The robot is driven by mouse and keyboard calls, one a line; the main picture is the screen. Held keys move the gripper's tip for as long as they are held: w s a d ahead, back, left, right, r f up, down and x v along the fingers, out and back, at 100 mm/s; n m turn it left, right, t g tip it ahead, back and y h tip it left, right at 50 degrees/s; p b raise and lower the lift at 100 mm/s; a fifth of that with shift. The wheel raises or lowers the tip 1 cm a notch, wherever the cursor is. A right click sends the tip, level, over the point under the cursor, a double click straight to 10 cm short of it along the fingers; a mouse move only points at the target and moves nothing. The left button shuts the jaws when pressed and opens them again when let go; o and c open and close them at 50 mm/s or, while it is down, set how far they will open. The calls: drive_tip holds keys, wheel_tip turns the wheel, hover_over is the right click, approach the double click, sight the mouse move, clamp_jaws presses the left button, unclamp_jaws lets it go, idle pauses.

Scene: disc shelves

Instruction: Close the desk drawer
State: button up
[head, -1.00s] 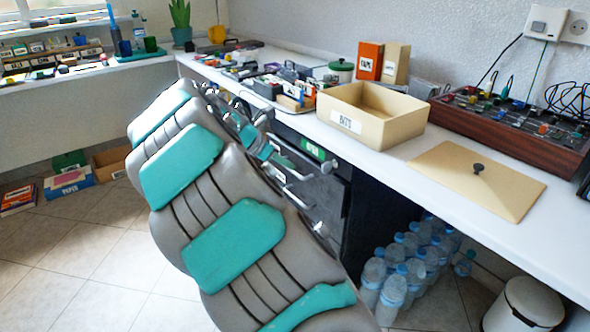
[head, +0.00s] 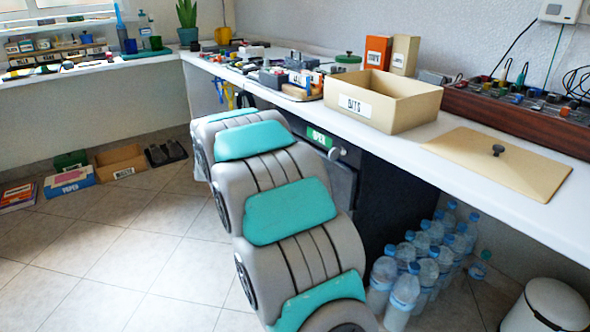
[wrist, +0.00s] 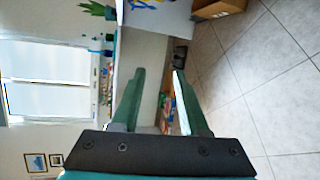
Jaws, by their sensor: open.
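The desk's drawer unit (head: 345,180) stands under the white counter, with a green-labelled drawer front (head: 320,138) and a metal handle (head: 333,153) near its top. My grey and teal arm covers much of this unit, so I cannot tell how far any drawer is out. My gripper (wrist: 158,72) shows in the wrist view with its two green fingers apart and nothing between them. In the head view my gripper is hidden behind the arm. The wrist view, turned sideways, shows the window and floor and no clear drawer.
An open beige box (head: 395,108) and its lid (head: 500,168) lie on the counter. Water bottles (head: 405,290) and a white bin (head: 548,305) stand below. Cartons (head: 70,183) sit at the left wall. The tiled floor (head: 140,270) at left is open.

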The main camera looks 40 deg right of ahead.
drive_tip(key=s+d+f+m+g+h+b, duration=0.3)
drive_tip(key=s+d+f+m+h, duration=0.15)
drive_tip(key=s+d+h, duration=0.3)
drive_tip(key=s+d+f+m+g+h+b, duration=0.35)
drive_tip(key=s+d+m+h, duration=0.3)
drive_tip(key=s, duration=0.25)
drive_tip(key=x, duration=0.5)
drive_tip(key=f+b+x, duration=0.1)
drive_tip(key=x, duration=0.1)
drive_tip(key=shift+w+d+r, duration=0.1)
drive_tip(key=shift+w+d, duration=0.15)
drive_tip(key=shift+d, duration=0.05)
clamp_jaws()
idle(0.4)
